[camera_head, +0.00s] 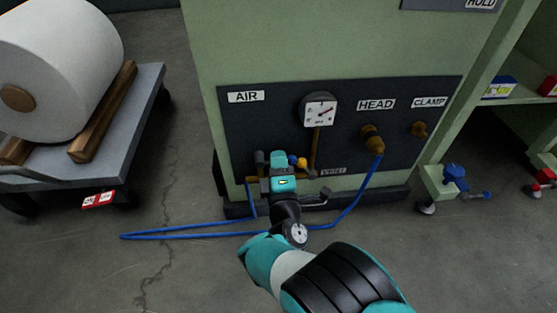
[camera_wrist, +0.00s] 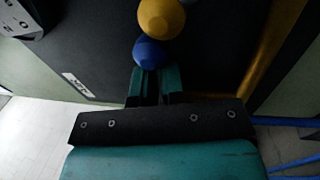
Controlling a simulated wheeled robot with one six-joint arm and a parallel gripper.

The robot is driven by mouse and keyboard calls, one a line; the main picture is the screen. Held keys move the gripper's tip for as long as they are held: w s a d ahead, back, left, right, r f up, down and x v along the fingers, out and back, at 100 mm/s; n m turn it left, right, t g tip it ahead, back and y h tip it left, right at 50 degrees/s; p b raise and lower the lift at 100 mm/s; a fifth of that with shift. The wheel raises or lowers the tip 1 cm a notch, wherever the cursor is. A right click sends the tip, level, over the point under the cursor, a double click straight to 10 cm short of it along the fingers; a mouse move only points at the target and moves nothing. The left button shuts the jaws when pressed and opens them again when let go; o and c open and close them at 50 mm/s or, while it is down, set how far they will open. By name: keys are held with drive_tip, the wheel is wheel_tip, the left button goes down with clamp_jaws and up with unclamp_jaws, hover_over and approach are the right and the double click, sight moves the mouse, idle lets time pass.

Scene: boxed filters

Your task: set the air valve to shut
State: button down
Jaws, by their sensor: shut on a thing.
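The air valve sits on the dark panel under the AIR label (camera_head: 246,97). It shows a blue round knob (camera_head: 293,160) beside a yellow rounded part (camera_head: 301,164). In the wrist view the blue knob (camera_wrist: 150,53) is at my fingertips, with the yellow part (camera_wrist: 162,18) just beyond it. My gripper (camera_head: 279,158) is at the valve, in front of the panel. Its fingers (camera_wrist: 154,82) are shut on the valve's handle at the blue knob. My gripper hides much of the valve, so I cannot tell its handle angle clearly.
A pressure gauge (camera_head: 319,110) is above right of the valve, with a brass pipe (camera_head: 315,150) below it. The HEAD fitting (camera_head: 372,139) has a blue hose (camera_head: 362,190) looping over the floor. A cart (camera_head: 133,115) with a white roll (camera_head: 62,65) stands left.

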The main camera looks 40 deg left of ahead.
drive_tip(key=shift+w+d, duration=0.1)
drive_tip(key=shift+w, duration=0.1)
drive_tip(key=c, duration=1.3)
unclamp_jaws()
drive_tip(key=shift+o, duration=0.2)
drive_tip(key=shift+s, duration=0.2)
drive_tip(key=p+v, duration=1.7)
drive_tip(key=p, duration=0.1)
drive_tip(key=shift+f, duration=0.15)
